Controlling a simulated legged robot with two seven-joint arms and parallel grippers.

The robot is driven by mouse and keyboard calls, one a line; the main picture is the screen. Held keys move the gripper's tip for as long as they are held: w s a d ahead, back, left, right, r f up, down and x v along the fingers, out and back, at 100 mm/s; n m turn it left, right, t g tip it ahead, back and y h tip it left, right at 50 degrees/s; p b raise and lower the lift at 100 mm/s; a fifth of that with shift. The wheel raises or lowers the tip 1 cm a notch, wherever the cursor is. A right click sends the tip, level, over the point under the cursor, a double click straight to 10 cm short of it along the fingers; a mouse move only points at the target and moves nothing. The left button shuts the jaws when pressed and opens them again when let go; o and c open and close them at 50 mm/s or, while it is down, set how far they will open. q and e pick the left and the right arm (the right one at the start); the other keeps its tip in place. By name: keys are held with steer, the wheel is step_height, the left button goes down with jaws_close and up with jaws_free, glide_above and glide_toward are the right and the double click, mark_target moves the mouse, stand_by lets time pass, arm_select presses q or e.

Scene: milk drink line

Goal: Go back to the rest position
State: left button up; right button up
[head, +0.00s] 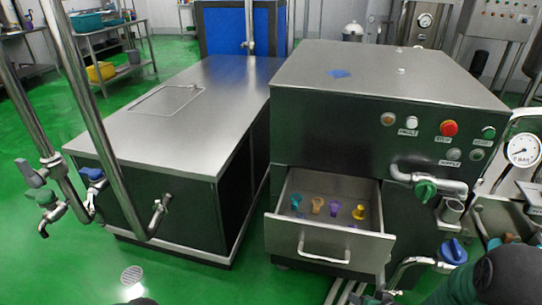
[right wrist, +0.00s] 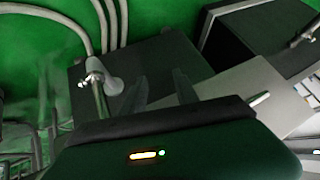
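My right arm (head: 508,274) shows as a dark rounded shape at the lower right of the head view, apart from the machine front. In the right wrist view, the two dark fingers of my right gripper (right wrist: 160,88) stand apart with a gap between them, and I see nothing held. A dark sliver at the bottom edge of the head view, left of centre, may be part of my left arm or gripper. It is too small to show the fingers.
A steel machine (head: 390,80) has an open drawer (head: 330,240) with several small coloured pieces inside. A steel-topped cabinet (head: 190,110) stands to its left. Pipes with valves (head: 100,130) rise at the left. A pressure gauge (head: 522,150) and a blue-handled valve (head: 453,252) are at the right.

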steer(key=s+a+r+n+g+h, duration=0.1)
steer(key=s+a+r+g, duration=0.25)
steer(key=s, duration=0.25)
steer(key=s+a+r+n+g+h, duration=0.1)
steer(key=s+a+r+n+g, duration=0.1)
steer(key=s+a+r, duration=0.4)
step_height(320, 180, up, 25)
steer(key=d+p, duration=0.2)
steer(key=p, duration=2.4)
steer(key=shift+s+f+m, duration=0.15)
steer(key=shift+s+m, duration=0.1)
steer(key=shift+m, duration=0.05)
